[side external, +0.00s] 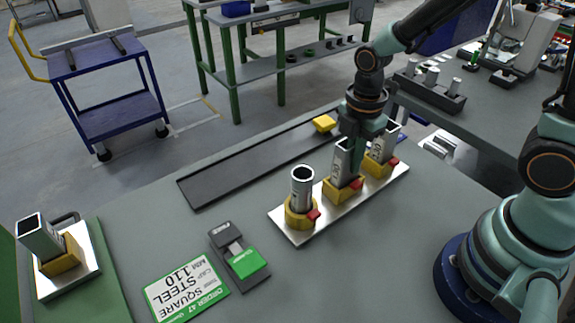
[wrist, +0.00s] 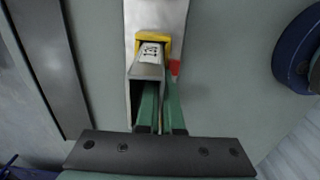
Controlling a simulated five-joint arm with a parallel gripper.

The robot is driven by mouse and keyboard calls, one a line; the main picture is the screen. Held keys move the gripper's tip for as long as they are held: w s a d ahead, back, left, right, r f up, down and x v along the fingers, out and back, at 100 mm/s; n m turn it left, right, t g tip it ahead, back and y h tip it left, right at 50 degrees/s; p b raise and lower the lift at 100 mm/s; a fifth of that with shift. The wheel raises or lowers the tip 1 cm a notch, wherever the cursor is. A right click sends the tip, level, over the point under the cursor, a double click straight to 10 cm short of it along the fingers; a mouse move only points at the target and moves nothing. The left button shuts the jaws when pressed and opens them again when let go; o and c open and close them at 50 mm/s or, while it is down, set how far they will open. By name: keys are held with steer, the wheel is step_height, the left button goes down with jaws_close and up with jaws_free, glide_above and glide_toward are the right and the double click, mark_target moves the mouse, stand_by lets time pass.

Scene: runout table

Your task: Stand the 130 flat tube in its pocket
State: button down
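A grey flat tube (side external: 341,163) stands roughly upright in the middle yellow pocket (side external: 341,190) on a metal plate (side external: 292,236). It also shows in the wrist view (wrist: 149,70), with a dark hollow end toward the camera and a label whose number I cannot read surely. My gripper (side external: 352,142) is at the tube's top. In the wrist view its green fingers (wrist: 162,92) are close together at the tube's right wall, one seemingly inside the hollow and one outside. They look shut on that wall. The tube's foot is hidden in the pocket.
A round tube (side external: 302,185) stands in the left pocket, another tube (side external: 385,145) in the right one. Red clamps (side external: 313,215) sit beside the pockets. A square tube (side external: 40,238) stands far left. A dark runout channel (side external: 235,172) lies behind; an order card (side external: 186,294) lies in front.

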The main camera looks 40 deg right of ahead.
steer(key=shift+f, duration=0.55)
steer(key=c, duration=1)
jaws_free()
step_height(320, 180, up, 12)
steer(key=shift+r, duration=0.1)
steer(key=d+r+m+t, duration=0.1)
steer(key=m+t, duration=0.1)
steer(key=m, duration=0.4)
steer(key=s+d+r+m+t, duration=0.1)
steer(key=d+r+m, duration=0.1)
steer(key=m, duration=0.4)
steer(key=s+d+r+m+t, duration=0.1)
steer(key=d+r+m+t, duration=0.1)
steer(key=m, duration=0.4)
steer(key=shift+s+r+t, duration=0.1)
steer(key=shift+r+t, duration=0.15)
steer(key=shift+t, duration=0.05)
